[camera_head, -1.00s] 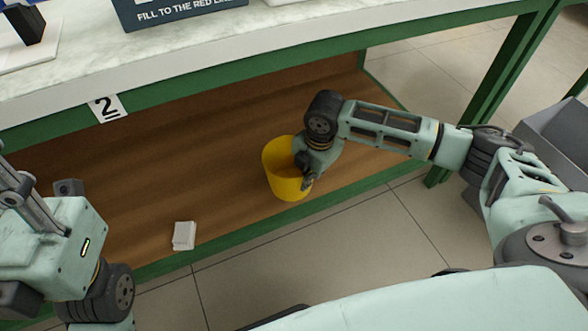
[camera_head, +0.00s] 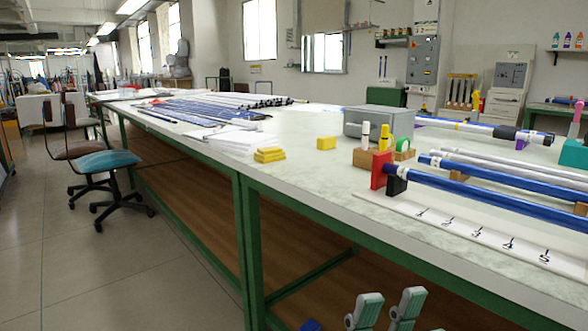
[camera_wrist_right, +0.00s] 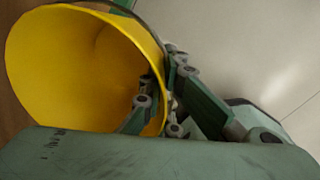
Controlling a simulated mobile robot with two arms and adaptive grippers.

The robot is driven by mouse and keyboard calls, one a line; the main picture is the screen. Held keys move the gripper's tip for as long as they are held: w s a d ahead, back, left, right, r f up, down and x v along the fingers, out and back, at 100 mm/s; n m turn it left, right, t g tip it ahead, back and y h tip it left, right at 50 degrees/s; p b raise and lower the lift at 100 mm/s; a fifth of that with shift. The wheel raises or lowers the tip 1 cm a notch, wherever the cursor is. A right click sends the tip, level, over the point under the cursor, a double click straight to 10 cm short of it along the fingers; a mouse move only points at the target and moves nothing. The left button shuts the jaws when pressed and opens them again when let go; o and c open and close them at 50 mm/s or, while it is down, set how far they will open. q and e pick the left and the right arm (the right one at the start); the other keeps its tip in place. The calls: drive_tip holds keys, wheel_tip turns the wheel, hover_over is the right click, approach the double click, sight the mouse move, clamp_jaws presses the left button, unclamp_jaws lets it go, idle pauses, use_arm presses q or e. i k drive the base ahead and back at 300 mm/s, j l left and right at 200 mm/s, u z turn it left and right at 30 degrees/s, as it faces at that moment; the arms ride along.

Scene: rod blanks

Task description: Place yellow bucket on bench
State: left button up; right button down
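The yellow bucket (camera_wrist_right: 75,65) fills the left of the right wrist view, tilted with its open mouth towards the camera. My right gripper (camera_wrist_right: 153,100) is at its rim, with one finger inside and the other outside. It looks shut on the bucket wall. The bucket and right gripper are out of the head view. The bench (camera_head: 300,185) has a pale marbled top and green frame.
Yellow blocks (camera_head: 269,155), a grey box (camera_head: 378,123) and blue rods (camera_head: 490,195) above a white numbered strip (camera_head: 475,230) occupy the bench top. More rods lie farther back. A brown lower shelf (camera_head: 190,205) runs beneath. A teal chair (camera_head: 108,162) stands left on open floor.

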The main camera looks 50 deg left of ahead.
sight(321, 173)
drive_tip(key=k+j+u, duration=0.15)
drive_tip(key=j+u, duration=0.45)
drive_tip(key=j, duration=0.15)
drive_tip(key=k+j+u, duration=0.1)
drive_tip(key=j+u, duration=0.25)
drive_tip(key=j, duration=0.1)
